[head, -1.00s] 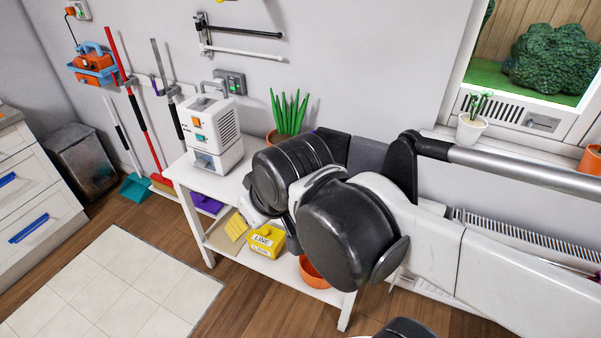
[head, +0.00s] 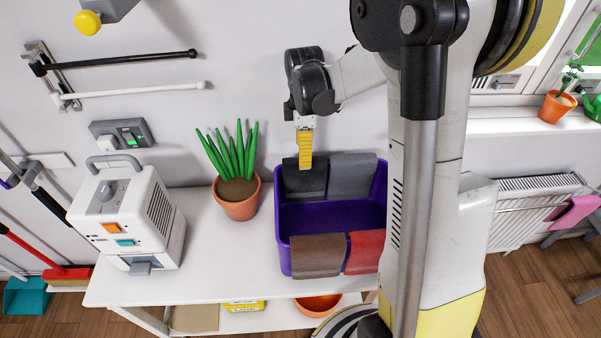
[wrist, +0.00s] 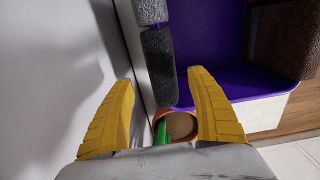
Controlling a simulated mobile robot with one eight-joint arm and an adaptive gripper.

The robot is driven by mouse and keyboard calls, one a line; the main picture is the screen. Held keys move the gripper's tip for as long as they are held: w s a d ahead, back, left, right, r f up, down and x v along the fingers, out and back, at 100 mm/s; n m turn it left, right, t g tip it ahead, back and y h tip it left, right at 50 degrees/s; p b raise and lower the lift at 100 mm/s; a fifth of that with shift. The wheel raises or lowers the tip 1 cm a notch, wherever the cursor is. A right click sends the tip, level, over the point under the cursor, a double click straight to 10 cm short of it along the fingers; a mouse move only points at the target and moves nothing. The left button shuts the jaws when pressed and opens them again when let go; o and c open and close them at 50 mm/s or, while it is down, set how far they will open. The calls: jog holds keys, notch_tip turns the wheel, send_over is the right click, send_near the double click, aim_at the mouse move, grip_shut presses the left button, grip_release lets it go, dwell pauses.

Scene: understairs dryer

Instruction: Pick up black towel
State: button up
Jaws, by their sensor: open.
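The black towel (head: 304,183) hangs over the back rim of the purple bin (head: 330,217), at its left end. It also shows in the wrist view (wrist: 159,68), just beyond the fingertips and roughly in line with the gap between them. My gripper (head: 306,165) points down, its yellow fingers in front of the upper part of the black towel in the head view. In the wrist view my gripper (wrist: 162,80) is open, with nothing held between the fingers. I cannot tell whether a finger touches the towel.
A grey towel (head: 352,177) hangs right beside the black one. A brown towel (head: 316,256) and a red towel (head: 364,252) hang on the front rim. A potted plant (head: 238,205) stands left of the bin, near a white machine (head: 130,220). The wall is close behind.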

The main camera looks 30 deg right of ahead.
aim_at(305, 175)
notch_tip(305, 175, down, 4)
jog(key=shift+f+b, duration=0.1)
jog(key=shift+b, duration=0.45)
jog(key=f+b, duration=0.1)
jog(key=f, duration=0.1)
jog(key=f+b, duration=0.1)
jog(key=f, duration=0.2)
jog(key=shift+s+d+f+b, duration=0.1)
jog(key=shift+s+f+b, duration=0.1)
jog(key=shift+b, duration=0.15)
jog(key=shift+r, duration=0.15)
jog(key=c, duration=1.3)
